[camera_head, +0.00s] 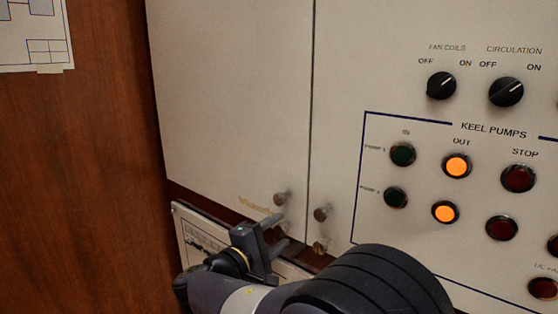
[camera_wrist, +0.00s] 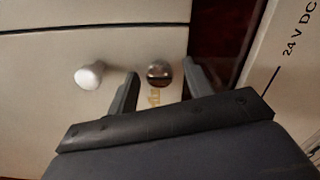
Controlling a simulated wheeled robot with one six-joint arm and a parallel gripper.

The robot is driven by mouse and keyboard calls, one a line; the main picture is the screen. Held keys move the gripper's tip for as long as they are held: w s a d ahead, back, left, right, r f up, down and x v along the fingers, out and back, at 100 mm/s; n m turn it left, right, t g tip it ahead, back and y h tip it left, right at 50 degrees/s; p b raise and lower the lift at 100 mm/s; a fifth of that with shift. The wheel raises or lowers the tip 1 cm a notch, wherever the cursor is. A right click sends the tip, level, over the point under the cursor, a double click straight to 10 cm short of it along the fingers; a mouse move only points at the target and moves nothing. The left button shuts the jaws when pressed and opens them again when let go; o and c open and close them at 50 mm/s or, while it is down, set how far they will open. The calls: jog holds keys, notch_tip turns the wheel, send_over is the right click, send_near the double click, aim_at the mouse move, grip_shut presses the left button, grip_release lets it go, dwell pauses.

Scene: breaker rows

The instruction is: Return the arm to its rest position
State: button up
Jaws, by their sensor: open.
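My gripper (camera_head: 281,233) is open in the head view, low in front of the pale cabinet panel, with its fingers near the lower door edge. In the wrist view the two dark fingers (camera_wrist: 163,82) stand apart. A round metal knob (camera_wrist: 158,73) shows in the gap between them, and I cannot tell whether it is between the fingers or behind them. No object is seen held. My arm reaches in from the bottom of the head view.
Small round knobs (camera_head: 282,198) (camera_head: 322,213) project from the panel close to my gripper. To the right are black dials (camera_head: 441,86) and keel-pump buttons, two lit orange (camera_head: 456,166). A framed label (camera_head: 200,240) sits below. Brown wood (camera_head: 85,170) fills the left.

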jog(key=m+b, duration=0.1)
jog(key=m, duration=0.1)
jog(key=m+b, duration=0.3)
jog(key=shift+f+m+b, duration=0.25)
jog(key=shift+m+b, duration=0.15)
jog(key=m+b, duration=0.2)
jog(key=m, duration=0.3)
jog(key=shift+r+b, duration=0.15)
jog(key=shift+b, duration=0.25)
jog(key=shift+s+a+r, duration=0.1)
jog(key=shift+s+a, duration=0.2)
jog(key=shift+s, duration=0.05)
jog(key=shift+d, duration=0.1)
